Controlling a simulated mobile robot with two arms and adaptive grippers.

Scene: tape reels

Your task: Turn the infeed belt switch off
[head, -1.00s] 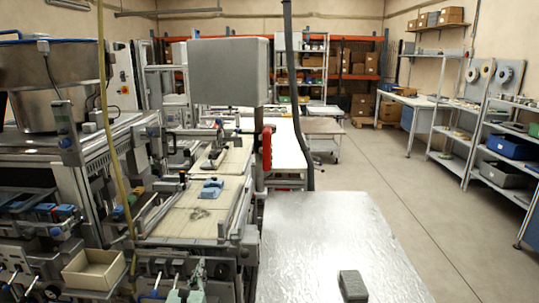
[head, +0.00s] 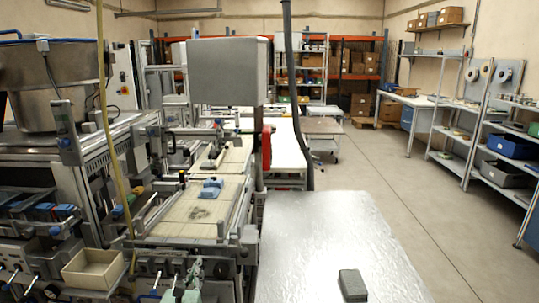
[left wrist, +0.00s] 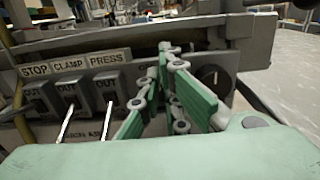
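My left gripper (head: 194,272) is at the front panel of the machine, low in the head view. In the left wrist view its green-padded fingers (left wrist: 171,57) come together at the tips, and nothing shows between them. The panel carries lever switches under labels reading STOP, CLAMP and PRESS (left wrist: 108,59). Two pale levers (left wrist: 66,122) stick out left of the fingers. A dark round knob (left wrist: 212,76) sits right of the fingertips. The fingers hide part of the panel and most of a label there, so I cannot tell which control is the infeed belt switch. My right gripper is not in view.
The pale belt (head: 185,228) with a blue part (head: 211,188) lies behind the panel. A cardboard-coloured bin (head: 92,268) is left of the gripper. A shiny metal table (head: 310,240) with a grey block (head: 353,284) stands to the right. The floor further right is clear.

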